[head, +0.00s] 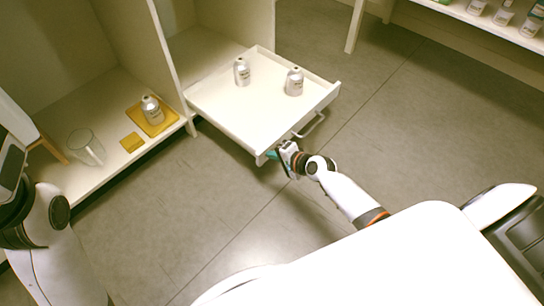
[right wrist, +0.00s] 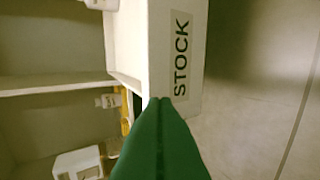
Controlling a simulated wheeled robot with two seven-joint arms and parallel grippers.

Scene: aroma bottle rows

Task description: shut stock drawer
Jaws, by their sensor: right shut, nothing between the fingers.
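The white stock drawer (head: 237,110) is pulled out of the cabinet in the head view. Two silver bottles stand in it, one at the back left (head: 242,72) and one at the right (head: 294,82). A bar handle (head: 310,126) is on its front. In the right wrist view the drawer front (right wrist: 172,50) carries a STOCK label (right wrist: 181,55). My right gripper (head: 272,154) is shut and empty at the near corner of the drawer front. Its green fingertips (right wrist: 162,103) overlap the front's lower end; contact cannot be told. My left gripper is not clearly visible; only my left arm shows.
Left of the drawer, a shelf (head: 105,103) holds a silver bottle (head: 151,110) on a yellow tray (head: 158,127), a small yellow block (head: 131,142) and a clear glass (head: 86,147). More bottles stand on a shelf (head: 487,22) at upper right. The floor before the drawer is clear.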

